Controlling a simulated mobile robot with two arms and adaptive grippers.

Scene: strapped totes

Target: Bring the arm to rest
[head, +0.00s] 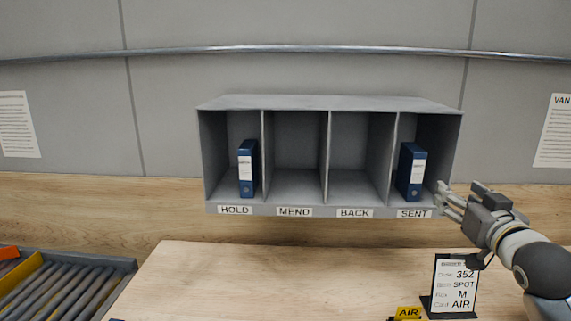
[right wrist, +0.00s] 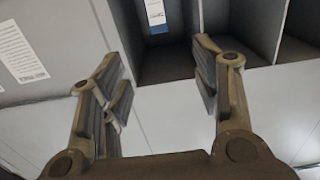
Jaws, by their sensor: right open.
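My right gripper (head: 449,197) is open and empty, at the right end of the grey wall shelf, just in front of the SENT compartment's lower right corner. In the right wrist view its two fingers (right wrist: 163,85) stand wide apart with nothing between them. A blue binder (head: 412,172) stands upright in the SENT compartment, apart from the gripper. A blue binder with a white label also shows beyond the fingers in the right wrist view (right wrist: 157,14). My left gripper is not in view.
The grey shelf (head: 293,211) has compartments labelled HOLD, MEND, BACK and SENT. Another blue binder (head: 247,168) stands in HOLD; MEND and BACK are empty. A sign stand (head: 455,285) and a yellow AIR tag (head: 408,313) are on the wooden table (head: 260,285). A roller tray (head: 70,285) is at lower left.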

